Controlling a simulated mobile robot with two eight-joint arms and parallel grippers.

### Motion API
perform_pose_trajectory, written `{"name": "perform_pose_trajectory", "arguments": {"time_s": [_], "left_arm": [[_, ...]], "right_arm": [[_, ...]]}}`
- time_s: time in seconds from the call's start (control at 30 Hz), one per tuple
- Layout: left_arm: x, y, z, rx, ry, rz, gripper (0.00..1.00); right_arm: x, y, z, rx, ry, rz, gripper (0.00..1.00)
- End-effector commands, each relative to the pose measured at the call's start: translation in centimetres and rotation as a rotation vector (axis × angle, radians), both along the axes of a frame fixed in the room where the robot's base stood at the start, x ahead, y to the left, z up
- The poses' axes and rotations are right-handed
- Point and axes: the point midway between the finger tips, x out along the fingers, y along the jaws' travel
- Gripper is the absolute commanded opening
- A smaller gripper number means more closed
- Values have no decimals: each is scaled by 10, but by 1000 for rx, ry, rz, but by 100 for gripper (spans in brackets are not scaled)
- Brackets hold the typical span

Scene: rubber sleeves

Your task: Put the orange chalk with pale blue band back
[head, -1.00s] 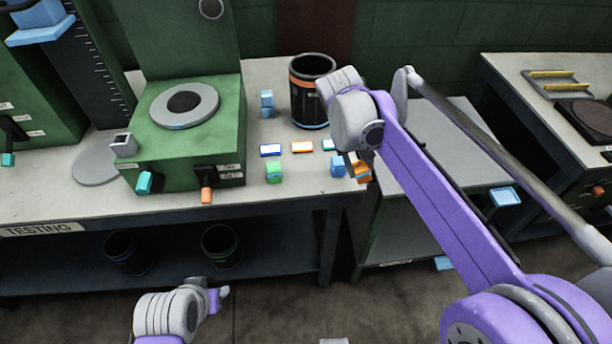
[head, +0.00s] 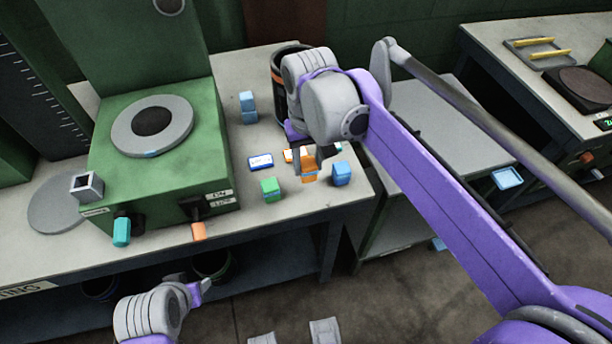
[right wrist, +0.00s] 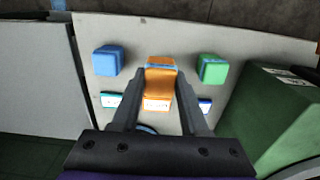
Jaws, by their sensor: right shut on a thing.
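The orange chalk with a pale blue band (head: 310,174) is between the fingers of my right gripper (head: 308,164), which is shut on it. It also shows in the right wrist view (right wrist: 160,79), its blue band at the far end. It is between the green chalk (head: 270,189) and the blue chalk (head: 341,174), in front of the orange-edged label (head: 289,155). I cannot tell whether it touches the table. My left gripper (head: 199,291) is low at the left, away from the chalks; its jaws are unclear.
A blue-edged label (head: 260,162) lies behind the green chalk. Light blue blocks (head: 248,107) and a black bin (head: 280,85) stand farther back. A green machine (head: 150,165) is on the left. The table's front edge is close to the chalks.

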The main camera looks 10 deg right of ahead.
Motion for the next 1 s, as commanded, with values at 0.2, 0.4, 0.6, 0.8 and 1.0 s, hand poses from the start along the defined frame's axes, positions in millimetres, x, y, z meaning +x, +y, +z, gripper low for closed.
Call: {"name": "perform_pose_trajectory", "arguments": {"time_s": [0.2,0.4,0.6,0.8,1.0], "left_arm": [[0,0,-3,0,1,0,50],[0,0,-7,0,2,0,50],[-1,0,-6,0,2,0,50],[0,0,-6,0,2,0,50],[-1,0,-6,0,2,0,50]], "right_arm": [[1,0,-24,-1,0,0,0],[1,0,-49,-1,0,0,0],[1,0,-50,-1,0,0,0],[1,0,-50,-1,0,0,74],[1,0,-50,-1,0,1,74]]}}
